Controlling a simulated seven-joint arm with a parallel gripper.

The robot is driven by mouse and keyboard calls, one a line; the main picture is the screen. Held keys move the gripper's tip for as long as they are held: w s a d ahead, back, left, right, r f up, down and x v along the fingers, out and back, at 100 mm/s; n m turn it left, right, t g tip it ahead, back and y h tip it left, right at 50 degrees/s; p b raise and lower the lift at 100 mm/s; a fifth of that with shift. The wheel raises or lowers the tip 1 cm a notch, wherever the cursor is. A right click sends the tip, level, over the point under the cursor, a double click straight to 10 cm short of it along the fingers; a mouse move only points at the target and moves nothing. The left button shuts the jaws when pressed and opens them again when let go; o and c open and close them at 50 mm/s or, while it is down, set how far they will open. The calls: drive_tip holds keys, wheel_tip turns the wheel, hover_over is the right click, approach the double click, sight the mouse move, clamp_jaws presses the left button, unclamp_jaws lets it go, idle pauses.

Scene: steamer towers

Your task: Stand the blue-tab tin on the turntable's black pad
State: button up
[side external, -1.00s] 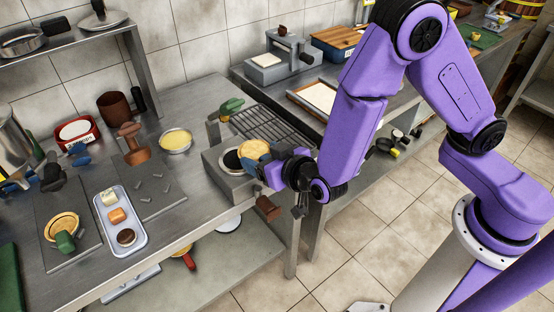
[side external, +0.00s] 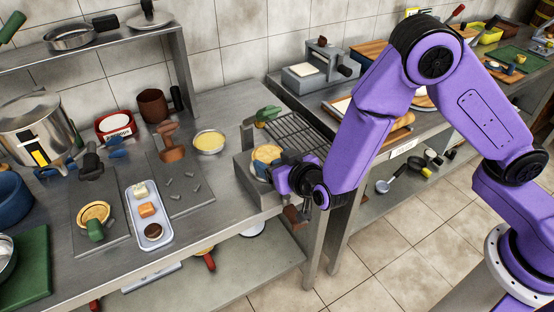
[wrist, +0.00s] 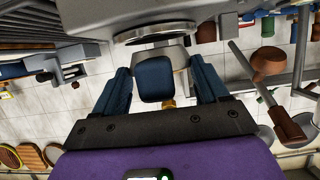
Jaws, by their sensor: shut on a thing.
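My gripper (side external: 289,172) is shut on the blue tab (wrist: 154,80) of a round tin (side external: 266,155) with a pale yellow filling. In the wrist view the tab sits between the two blue fingers, and the tin's metal edge (wrist: 155,32) shows beyond it. The tin is over the grey block-like turntable (side external: 250,185) at the counter's right end. It looks about level. The black pad is hidden under or behind the tin in the side view. I cannot tell whether the tin touches the pad.
A wire rack (side external: 293,135) with a green-tab item (side external: 268,114) stands just behind. A yellow-filled bowl (side external: 210,141) is to the left. A food tray (side external: 143,252) and a green-tab tin (side external: 94,214) lie farther left. A gap separates this counter from the back-right one.

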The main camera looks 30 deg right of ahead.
drive_tip(key=shift+f, duration=0.45)
idle(0.6)
drive_tip(key=o, duration=1.8)
drive_tip(key=shift+c, duration=0.2)
drive_tip(key=v, duration=1.7)
drive_tip(key=shift+s, duration=0.2)
drive_tip(key=shift+r, duration=0.1)
